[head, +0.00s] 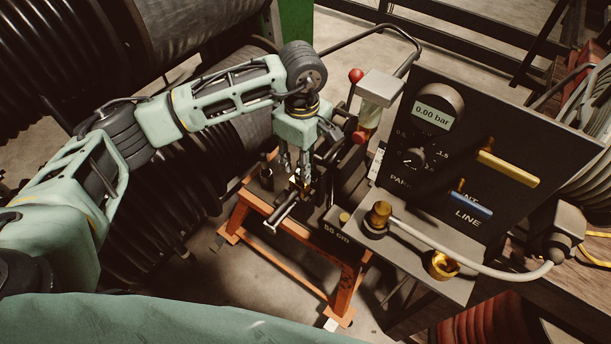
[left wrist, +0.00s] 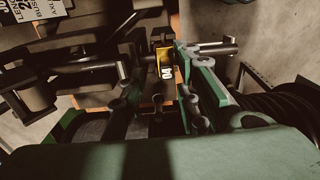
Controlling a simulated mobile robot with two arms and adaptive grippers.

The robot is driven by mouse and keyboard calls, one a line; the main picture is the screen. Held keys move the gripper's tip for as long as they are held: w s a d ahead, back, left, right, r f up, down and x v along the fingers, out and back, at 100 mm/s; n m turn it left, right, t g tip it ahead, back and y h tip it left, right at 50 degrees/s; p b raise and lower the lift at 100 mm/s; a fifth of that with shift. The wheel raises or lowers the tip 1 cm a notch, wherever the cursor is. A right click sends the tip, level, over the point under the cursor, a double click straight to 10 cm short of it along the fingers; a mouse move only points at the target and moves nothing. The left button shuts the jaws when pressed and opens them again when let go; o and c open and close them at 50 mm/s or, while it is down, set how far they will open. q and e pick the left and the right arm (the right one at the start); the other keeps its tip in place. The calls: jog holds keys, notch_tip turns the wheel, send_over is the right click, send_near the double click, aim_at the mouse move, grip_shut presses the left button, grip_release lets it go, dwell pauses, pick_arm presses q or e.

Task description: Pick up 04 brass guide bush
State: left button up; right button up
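The 04 brass guide bush (left wrist: 163,60) is a small yellow-gold piece with a white "04" label in the left wrist view. It sits among dark rods of the fixture. It shows in the head view as a small gold spot (head: 297,182) just under my left gripper (head: 294,170). That gripper points down and its fingers are apart. In the left wrist view the left gripper (left wrist: 157,72) has one finger on each side of the bush, with the bush nearer the right finger. I cannot tell whether that finger touches it. My right gripper is out of view.
The dark fixture stands on an orange stand (head: 345,290). Right of it are a black gauge panel (head: 470,140) reading 0.00 bar and a brass fitting (head: 379,215) with a grey hose (head: 460,262). Large black hose reels fill the left.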

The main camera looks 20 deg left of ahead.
aim_at(299, 172)
pick_arm(q)
jog(key=f, duration=0.1)
jog(key=f+p, duration=0.1)
jog(key=s+f, duration=0.1)
jog(key=shift+a+p, duration=0.3)
jog(key=shift+a, duration=0.05)
notch_tip(299, 172, down, 2)
jog(key=shift+w+f, duration=0.1)
jog(key=shift+f, duration=0.35)
jog(key=shift+c, duration=0.3)
jog(key=c, duration=0.6)
grip_shut()
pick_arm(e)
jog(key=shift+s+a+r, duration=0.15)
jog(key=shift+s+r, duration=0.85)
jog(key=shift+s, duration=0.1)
